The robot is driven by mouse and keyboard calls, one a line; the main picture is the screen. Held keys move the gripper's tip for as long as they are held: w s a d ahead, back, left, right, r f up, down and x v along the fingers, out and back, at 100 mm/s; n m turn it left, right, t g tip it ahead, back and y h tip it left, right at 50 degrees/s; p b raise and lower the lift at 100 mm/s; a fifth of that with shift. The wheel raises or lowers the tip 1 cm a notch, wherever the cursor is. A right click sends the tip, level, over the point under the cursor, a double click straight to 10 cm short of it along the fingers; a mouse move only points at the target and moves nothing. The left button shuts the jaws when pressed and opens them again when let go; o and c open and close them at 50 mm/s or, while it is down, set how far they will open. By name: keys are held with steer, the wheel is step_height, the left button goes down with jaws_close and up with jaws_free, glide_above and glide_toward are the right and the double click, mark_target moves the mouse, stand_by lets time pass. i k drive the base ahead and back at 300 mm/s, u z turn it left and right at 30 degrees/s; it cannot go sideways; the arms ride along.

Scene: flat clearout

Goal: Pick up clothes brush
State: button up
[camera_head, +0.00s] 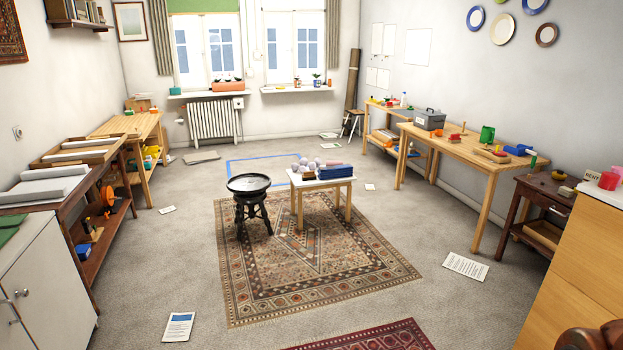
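I cannot make out the clothes brush for certain in the head view; things on the tables are too small to tell apart. A small brown thing (309,177) lies at the front of the low wooden table (300,202) in the middle of the room, beside several pale balls (305,164) and a blue and red folded stack (336,172). Another low brown thing (490,154) lies on the long wooden table (462,146) at the right. My gripper is not in view.
A black round stool (249,184) stands left of the low table, on a patterned rug (310,285). Workbenches line both walls. Papers lie on the floor, one front left (179,327), one right (466,267). Bare carpet (165,245) is free left of the rug.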

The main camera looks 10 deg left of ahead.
mark_target(310, 175)
steer(key=u, duration=0.35)
steer(key=i, duration=2.25)
steer(key=u, duration=0.65)
steer(key=i, duration=1.7)
steer(key=u, duration=0.15)
steer(key=i, duration=2.7)
steer(key=z, duration=0.1)
